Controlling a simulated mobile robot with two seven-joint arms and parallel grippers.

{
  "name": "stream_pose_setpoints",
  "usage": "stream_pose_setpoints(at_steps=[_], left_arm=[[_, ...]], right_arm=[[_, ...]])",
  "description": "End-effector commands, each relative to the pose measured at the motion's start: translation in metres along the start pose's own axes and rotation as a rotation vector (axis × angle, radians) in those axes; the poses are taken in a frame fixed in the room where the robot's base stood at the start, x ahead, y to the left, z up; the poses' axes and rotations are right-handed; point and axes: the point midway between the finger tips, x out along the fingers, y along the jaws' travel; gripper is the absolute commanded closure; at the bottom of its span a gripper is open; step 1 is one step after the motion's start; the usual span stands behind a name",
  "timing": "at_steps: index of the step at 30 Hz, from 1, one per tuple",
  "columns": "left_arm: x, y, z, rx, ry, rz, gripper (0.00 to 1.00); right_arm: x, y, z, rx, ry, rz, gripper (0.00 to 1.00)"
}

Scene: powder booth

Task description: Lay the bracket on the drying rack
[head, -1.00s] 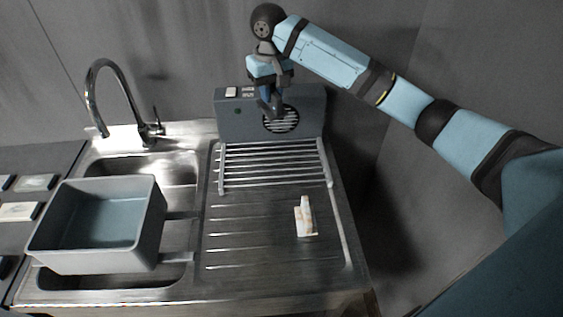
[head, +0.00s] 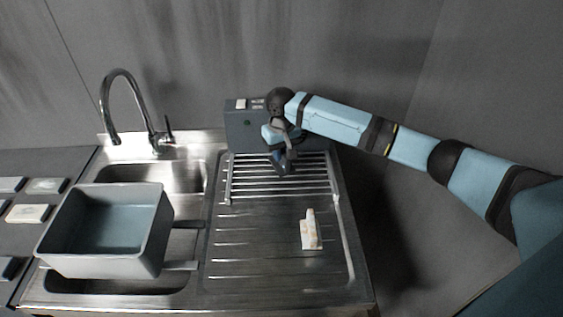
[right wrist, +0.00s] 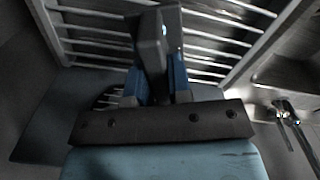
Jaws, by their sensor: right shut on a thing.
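The drying rack (head: 235,190), a metal frame of parallel bars, lies at the back of the steel drainboard. It also shows in the right wrist view (right wrist: 215,35). My right gripper (head: 284,167) is low over the rack's back bars, pointing down. In the right wrist view, the right gripper (right wrist: 162,45) is shut on a dark grey piece, which I take to be the bracket. It is hard to tell apart from the fingers. The rack's bars pass behind the fingertips. I cannot tell if the piece touches them. My left gripper is out of view.
A small whitish piece (head: 311,232) stands on the drainboard in front of the rack. A grey box with a vent (head: 240,130) is behind the rack. A grey tub (head: 145,250) sits over the sink at left, with a tall faucet (head: 111,105) behind. The rack's bars look clear.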

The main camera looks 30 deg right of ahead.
Motion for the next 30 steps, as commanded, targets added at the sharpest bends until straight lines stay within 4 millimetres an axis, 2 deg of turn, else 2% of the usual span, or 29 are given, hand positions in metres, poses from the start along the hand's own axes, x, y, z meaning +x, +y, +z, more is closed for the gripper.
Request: stream_pose_setpoints(at_steps=[9,20,21,24,30], left_arm=[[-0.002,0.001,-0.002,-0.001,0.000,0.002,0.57],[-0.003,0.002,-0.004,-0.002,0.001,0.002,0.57],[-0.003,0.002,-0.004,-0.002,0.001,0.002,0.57],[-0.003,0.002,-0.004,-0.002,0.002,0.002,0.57],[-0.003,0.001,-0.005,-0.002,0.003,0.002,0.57]], right_arm=[[0.039,-0.001,0.000,-0.002,0.000,0.000,1.00],[0.044,0.000,0.000,-0.001,0.000,0.000,1.00],[0.045,0.000,0.001,-0.001,-0.001,0.000,0.79],[0.045,0.000,0.001,-0.001,0.000,0.000,0.56],[0.045,0.000,0.001,-0.001,0.000,0.000,0.56]])
